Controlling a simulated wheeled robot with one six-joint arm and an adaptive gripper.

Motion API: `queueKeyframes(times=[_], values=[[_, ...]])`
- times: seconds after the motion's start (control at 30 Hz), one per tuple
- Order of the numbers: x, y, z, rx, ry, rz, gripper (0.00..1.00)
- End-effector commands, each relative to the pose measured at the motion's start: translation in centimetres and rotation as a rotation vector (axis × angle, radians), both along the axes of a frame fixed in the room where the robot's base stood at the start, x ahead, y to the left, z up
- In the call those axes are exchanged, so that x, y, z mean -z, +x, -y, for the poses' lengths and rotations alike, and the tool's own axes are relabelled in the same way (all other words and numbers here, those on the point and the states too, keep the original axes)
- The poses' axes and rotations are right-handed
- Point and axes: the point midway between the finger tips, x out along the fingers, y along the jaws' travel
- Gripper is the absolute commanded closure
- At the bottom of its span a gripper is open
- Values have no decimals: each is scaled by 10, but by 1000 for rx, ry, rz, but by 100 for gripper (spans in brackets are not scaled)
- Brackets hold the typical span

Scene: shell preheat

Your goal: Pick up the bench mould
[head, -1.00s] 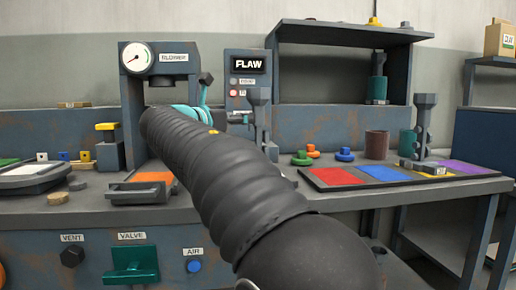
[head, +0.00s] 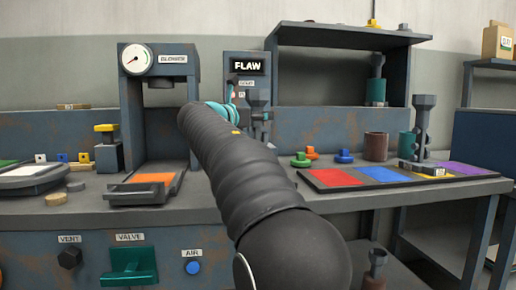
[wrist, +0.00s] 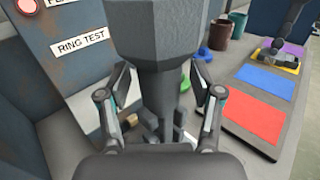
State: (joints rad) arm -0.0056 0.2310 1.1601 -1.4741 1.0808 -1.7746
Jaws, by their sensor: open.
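The bench mould, a dark grey piece with a wide faceted top and narrower stem, stands upright by the FLAW panel in the head view (head: 258,100). It fills the upper middle of the wrist view (wrist: 160,35). My gripper (wrist: 161,92) is open, with one finger on each side of the mould's narrower part. I cannot tell whether either finger touches it.
Another (head: 376,262) is below the bench. The RING TEST panel (wrist: 75,50) is close at left. Green and blue knobs and two cups stand right.

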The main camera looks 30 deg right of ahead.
Motion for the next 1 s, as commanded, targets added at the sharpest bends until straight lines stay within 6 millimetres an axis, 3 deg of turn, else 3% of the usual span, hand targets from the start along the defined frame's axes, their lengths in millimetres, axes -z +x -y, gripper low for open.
queueKeyframes(times=[0.07,0.33,0.73,1.0], values=[[0,0,0,0,0,0,35],[0,0,0,0,0,0,100],[-2,-1,0,0,0,1,100],[-24,0,0,0,0,2,100]])
